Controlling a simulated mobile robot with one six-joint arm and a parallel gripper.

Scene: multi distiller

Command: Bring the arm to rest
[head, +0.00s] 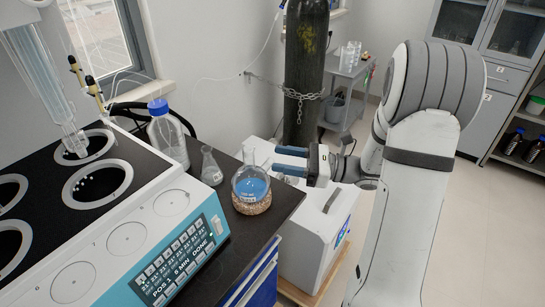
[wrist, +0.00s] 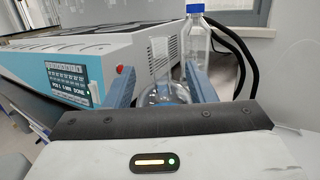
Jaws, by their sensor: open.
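My gripper (head: 276,160) is open in the head view, its two blue fingers pointing left toward the round flask. The round flask (head: 251,183) holds blue liquid and sits upright on a cork ring (head: 252,206) at the counter's edge. The fingertips are close to its right side; the head view shows no contact. In the wrist view the blue fingers (wrist: 163,88) stand wide apart, with clear glassware visible between them. The gripper body hides the lower part of that glassware. My arm reaches in from the right, bent at the elbow.
The multi distiller (head: 126,240) fills the left, its display reading DONE. A conical flask (head: 211,167) and a blue-capped bottle (head: 168,135) stand behind the round flask. A white box unit (head: 320,235) and a chained gas cylinder (head: 304,75) are near the arm. Open floor lies right.

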